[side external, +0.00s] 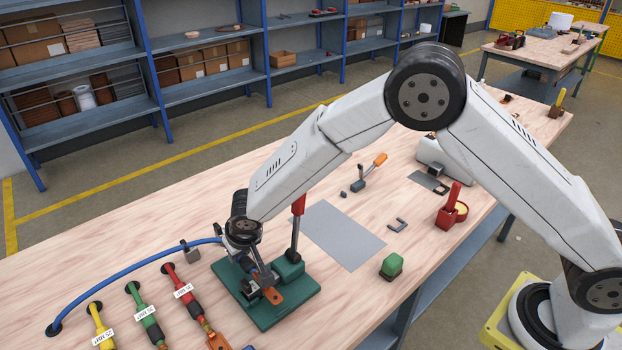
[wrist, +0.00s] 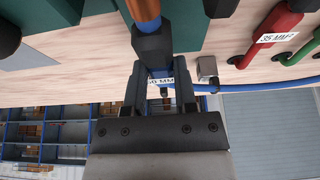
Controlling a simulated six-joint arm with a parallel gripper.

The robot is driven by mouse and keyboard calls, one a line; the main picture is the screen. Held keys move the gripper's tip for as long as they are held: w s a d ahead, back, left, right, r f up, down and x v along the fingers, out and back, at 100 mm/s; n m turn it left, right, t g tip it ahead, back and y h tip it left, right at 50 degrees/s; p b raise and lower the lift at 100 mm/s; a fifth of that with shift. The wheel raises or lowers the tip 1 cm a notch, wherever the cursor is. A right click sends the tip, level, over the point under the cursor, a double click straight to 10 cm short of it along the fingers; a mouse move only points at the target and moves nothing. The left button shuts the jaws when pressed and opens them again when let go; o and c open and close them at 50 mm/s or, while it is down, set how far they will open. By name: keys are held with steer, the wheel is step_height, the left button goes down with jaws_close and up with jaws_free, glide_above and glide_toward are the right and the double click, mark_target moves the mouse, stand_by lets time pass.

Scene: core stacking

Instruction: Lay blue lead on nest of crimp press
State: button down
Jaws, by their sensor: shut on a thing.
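The blue lead (side external: 135,268) runs in an arc from a hole at the table's left to my gripper (side external: 258,272). In the wrist view the gripper (wrist: 160,88) is shut on the blue lead (wrist: 203,87) at its white label, with a dark sleeve and a copper end (wrist: 143,12) beyond the fingers. The crimp press has a green base (side external: 300,303) and an upright red-handled lever (side external: 298,206). My gripper is low over the press, and its green body (wrist: 188,28) flanks the copper end. The nest is mostly hidden, so I cannot tell whether the lead touches it.
Red (side external: 184,288), green (side external: 146,318) and yellow (side external: 99,322) leads lie left of the press. A small grey block (side external: 190,252) stands by the blue lead. A grey mat (side external: 340,235) and green block (side external: 391,266) lie to the right. The table's back left is clear.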

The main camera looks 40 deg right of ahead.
steer(key=shift+f, duration=1.1)
steer(key=shift+c, duration=1.6)
jaws_free()
steer(key=shift+v, duration=3.9)
